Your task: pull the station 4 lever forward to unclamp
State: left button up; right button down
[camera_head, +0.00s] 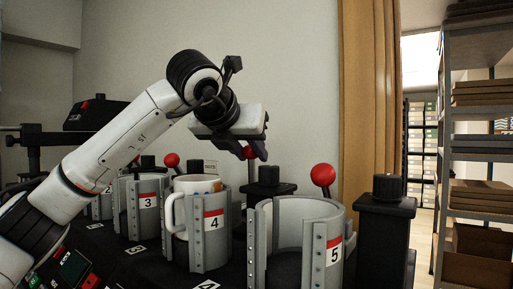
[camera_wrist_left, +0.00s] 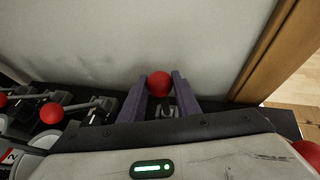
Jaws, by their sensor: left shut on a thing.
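The station 4 lever ends in a red ball knob (camera_head: 249,152), on a post behind the heater marked 4 (camera_head: 211,235). My left gripper (camera_head: 256,150) has its purple fingers shut on this knob. In the left wrist view the red knob (camera_wrist_left: 159,84) sits between the two fingertips, with part of its lever below it. A white mug (camera_head: 180,212) stands inside the station 4 clamp, its handle toward the left. My right gripper is in neither view.
Station 3 (camera_head: 148,202) with its red knob (camera_head: 171,160) is on the left. Empty station 5 (camera_head: 334,250) and its red knob (camera_head: 323,174) are on the right. A wall stands close behind the row. Shelves (camera_head: 480,140) stand at far right.

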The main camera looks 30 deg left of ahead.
pick_arm(q)
jog(key=shift+s, duration=0.1)
jog(key=shift+s+a+f+b, duration=0.1)
jog(key=shift+s+f+b, duration=0.1)
jog(key=shift+s+b, duration=0.45)
jog(key=shift+s+a+b, duration=0.1)
jog(key=shift+s+b, duration=0.2)
jog(key=shift+s, duration=0.2)
jog(key=shift+s+a+f+b, duration=0.1)
jog(key=shift+s+f+b, duration=0.1)
jog(key=shift+s+b, duration=0.35)
jog(key=shift+s+a+f+b, duration=0.1)
jog(key=shift+s+f+b, duration=0.1)
jog(key=shift+s+b, duration=0.25)
jog(key=o, duration=0.7)
jog(key=shift+r, duration=0.15)
